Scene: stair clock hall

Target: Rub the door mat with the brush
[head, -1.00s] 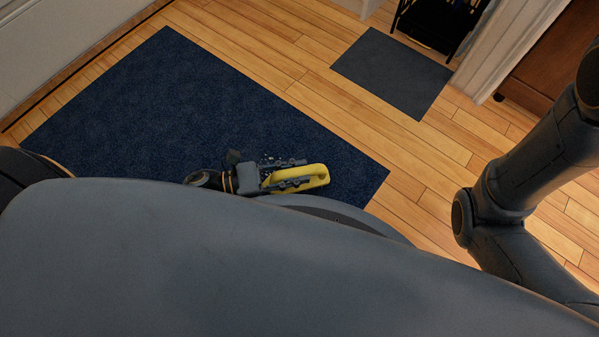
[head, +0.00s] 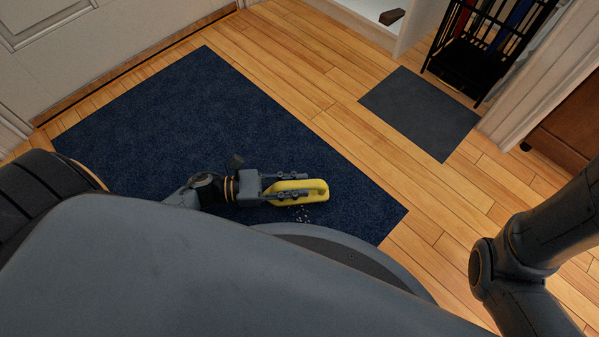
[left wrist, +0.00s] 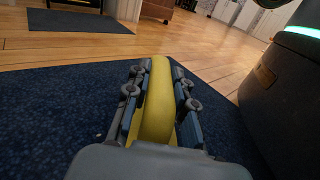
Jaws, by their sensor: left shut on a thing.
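The dark blue door mat (head: 200,120) lies flat on the floor in front of my base; it also shows in the left wrist view (left wrist: 50,115). My left gripper (head: 298,187) is shut on the yellow brush (head: 315,188), low over the mat's near right part. The left wrist view shows the brush (left wrist: 157,105) between both fingers. Its underside is hidden, so I cannot tell whether it touches the mat. Small pale specks (head: 302,213) lie on the mat beside the brush. My right arm shows at the right, but its gripper is out of view.
A smaller grey mat (head: 425,112) lies on the wooden floor, near a black rack (head: 490,45). A door (head: 75,45) stands beyond the blue mat's far left edge. A wooden cabinet (head: 565,125) is at the right. The floor between the mats is clear.

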